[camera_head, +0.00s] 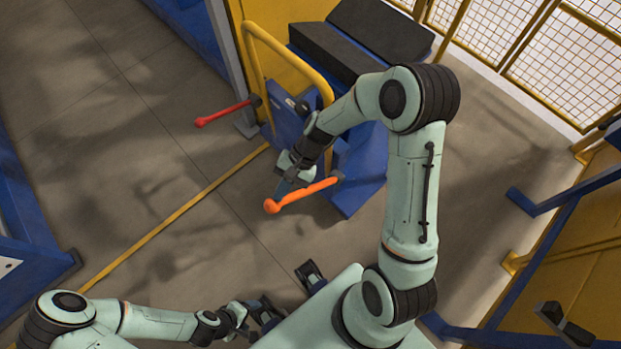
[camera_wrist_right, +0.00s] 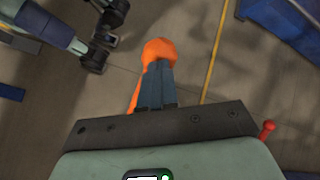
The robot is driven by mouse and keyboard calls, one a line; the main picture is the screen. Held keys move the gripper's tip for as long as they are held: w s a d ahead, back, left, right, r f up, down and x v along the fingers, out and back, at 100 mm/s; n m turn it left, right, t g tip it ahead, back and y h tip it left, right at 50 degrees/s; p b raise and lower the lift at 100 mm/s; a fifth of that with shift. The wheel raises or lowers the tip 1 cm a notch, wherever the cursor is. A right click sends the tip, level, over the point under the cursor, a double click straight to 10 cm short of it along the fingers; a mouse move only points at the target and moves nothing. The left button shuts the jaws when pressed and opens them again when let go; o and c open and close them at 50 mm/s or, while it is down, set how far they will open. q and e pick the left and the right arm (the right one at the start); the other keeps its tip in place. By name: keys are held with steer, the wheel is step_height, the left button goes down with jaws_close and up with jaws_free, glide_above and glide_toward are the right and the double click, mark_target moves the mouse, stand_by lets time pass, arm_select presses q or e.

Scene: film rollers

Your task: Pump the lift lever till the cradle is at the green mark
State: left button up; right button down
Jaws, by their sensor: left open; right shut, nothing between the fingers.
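A blue lift cart (camera_head: 362,165) with a yellow hoop handle carries a black-topped cradle (camera_head: 337,50). An orange lever (camera_head: 303,194) with a rounded end sticks out low from its near side. A red lever (camera_head: 224,114) sticks out to the left. My right gripper (camera_head: 284,188) is shut and empty beside the orange lever. In the right wrist view its fingers (camera_wrist_right: 157,82) overlap the orange lever (camera_wrist_right: 160,50); contact cannot be told. My left gripper (camera_head: 268,312) is open and empty, low in the head view, away from the cart. I see no green mark.
A yellow floor line (camera_head: 172,218) runs across the grey floor left of the cart. A mesh fence (camera_head: 560,55) stands behind at right, and blue and yellow framework (camera_head: 560,250) stands at the right. The floor left of the cart is mostly clear.

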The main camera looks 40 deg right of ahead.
mark_target(271, 208)
steer(key=shift+f, duration=0.15)
steer(key=b+x, duration=0.2)
steer(key=x, duration=0.1)
steer(key=b+x, duration=0.2)
steer(key=x, duration=0.1)
steer(key=shift+d+f+b, duration=0.2)
steer(key=shift+f+b, duration=0.05)
steer(key=shift+b, duration=0.05)
steer(key=shift+a+f, duration=0.25)
step_height(271, 208, down, 6)
steer(key=a+b, duration=0.3)
steer(key=b, duration=0.2)
steer(key=shift+r, duration=0.15)
steer(key=shift+s, duration=0.1)
